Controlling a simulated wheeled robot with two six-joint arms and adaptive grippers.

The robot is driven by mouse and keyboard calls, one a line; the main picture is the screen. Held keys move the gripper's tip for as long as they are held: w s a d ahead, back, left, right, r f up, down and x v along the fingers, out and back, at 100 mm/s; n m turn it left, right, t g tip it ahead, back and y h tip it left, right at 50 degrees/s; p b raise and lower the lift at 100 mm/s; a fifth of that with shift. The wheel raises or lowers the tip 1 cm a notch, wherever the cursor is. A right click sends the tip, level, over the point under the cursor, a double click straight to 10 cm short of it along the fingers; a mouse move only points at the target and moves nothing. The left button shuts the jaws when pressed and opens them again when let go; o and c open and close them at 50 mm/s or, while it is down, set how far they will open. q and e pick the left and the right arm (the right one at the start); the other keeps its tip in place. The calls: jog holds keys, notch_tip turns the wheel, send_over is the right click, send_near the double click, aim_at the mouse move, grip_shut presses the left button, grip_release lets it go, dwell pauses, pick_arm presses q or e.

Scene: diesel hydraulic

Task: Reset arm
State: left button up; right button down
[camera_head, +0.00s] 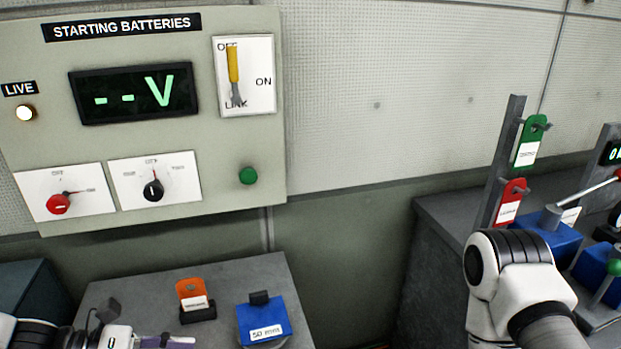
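My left arm enters at the bottom left corner of the head view. Part of my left gripper (165,342) shows at the bottom edge, cut off by the frame, so its fingers cannot be read. It is in front of the grey bench, below an orange tag in a dark holder (197,315). My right arm (512,265) rises at the lower right with a white and black joint in front of the right bench. My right gripper is not in view.
The STARTING BATTERIES panel (235,130) hangs on the wall with a yellow-handled switch (234,66) and two knobs. Green (528,140) and red (511,203) tags hang on a post at right.

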pick_arm(q)
jog(key=s+d+f+m+g+y, duration=0.1)
jog(key=s+f+m+g+y, duration=0.4)
jog(key=s+f, duration=1.05)
jog(key=s+a+f+m+g+y, duration=0.55)
jog(key=s+f+m+y, duration=0.2)
jog(key=s+f, duration=0.2)
jog(key=w+f+m+t, duration=0.3)
jog(key=w+m+t, duration=0.3)
jog(key=w+m, duration=0.1)
jog(key=shift+w+f+m, duration=0.2)
jog(key=shift+f+m, duration=0.05)
jog(key=shift+m, duration=0.2)
jog(key=shift+d+y, duration=0.1)
jog(key=shift+y, duration=0.15)
